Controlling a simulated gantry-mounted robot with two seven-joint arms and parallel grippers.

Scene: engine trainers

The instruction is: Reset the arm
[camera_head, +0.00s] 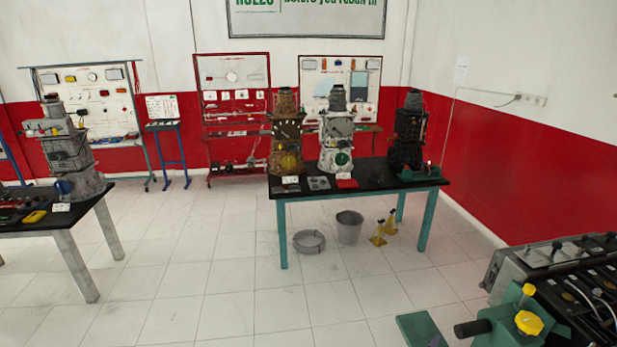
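Neither my left nor my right gripper shows in the head view, and I see no part of my arms that I can be sure of. The task names no object other than the arm. What either gripper holds cannot be seen.
A black-topped table (372,178) with teal legs bears several engine models, including a brown one (286,135). A bucket (349,228) stands beneath it. Another table (88,205) is at left. A large engine unit with a yellow knob (529,322) fills the lower right. The middle floor is clear.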

